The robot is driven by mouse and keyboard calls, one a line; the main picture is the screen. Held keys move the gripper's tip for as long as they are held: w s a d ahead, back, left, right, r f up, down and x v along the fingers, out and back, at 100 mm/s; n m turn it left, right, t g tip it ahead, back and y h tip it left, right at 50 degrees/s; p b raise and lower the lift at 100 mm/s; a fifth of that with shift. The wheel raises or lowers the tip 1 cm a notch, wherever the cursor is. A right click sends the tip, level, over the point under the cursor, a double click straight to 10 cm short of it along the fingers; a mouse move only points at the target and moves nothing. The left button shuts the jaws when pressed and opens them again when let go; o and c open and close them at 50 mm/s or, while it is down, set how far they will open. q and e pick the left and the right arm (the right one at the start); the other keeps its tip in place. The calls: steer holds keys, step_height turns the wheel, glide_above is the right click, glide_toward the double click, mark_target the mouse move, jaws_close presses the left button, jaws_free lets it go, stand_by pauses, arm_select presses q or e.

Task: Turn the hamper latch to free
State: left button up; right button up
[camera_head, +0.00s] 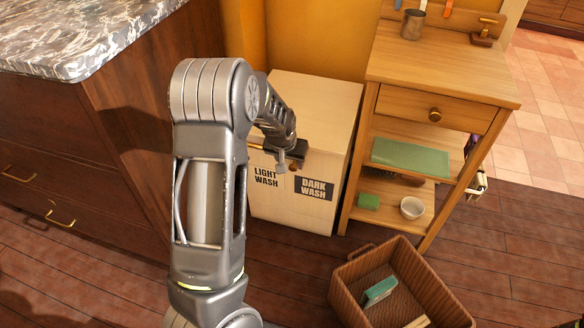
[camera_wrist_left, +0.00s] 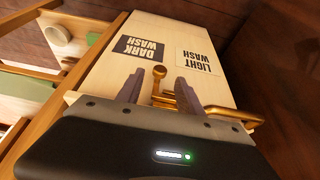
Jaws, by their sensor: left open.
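The hamper (camera_head: 315,100) is a pale wooden box with a "LIGHT WASH" label (camera_head: 265,176) and a "DARK WASH" label (camera_head: 314,188) on its front. My left gripper (camera_head: 291,160) is at the upper front of the hamper and hides part of that area. In the left wrist view, the brass latch (camera_wrist_left: 159,72) with a round knob shows between the two open fingers of my left gripper (camera_wrist_left: 159,88). I cannot tell whether the fingers touch it. A brass bar (camera_wrist_left: 234,113) lies beside it. My right gripper is not in view.
A wooden cart (camera_head: 440,85) with a drawer and shelves stands close on the hamper's right. A dark wooden cabinet (camera_head: 110,130) with a stone top is on the left. A wicker basket (camera_head: 350,272) sits on the floor in front.

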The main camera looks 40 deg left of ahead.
mark_target(292, 167)
arm_select(q)
steer(key=x, duration=0.3)
steer(key=shift+w+f+b, duration=0.1)
steer(key=shift+f+b, duration=0.25)
steer(key=shift+b, duration=0.05)
jaws_close()
stand_by(1.1)
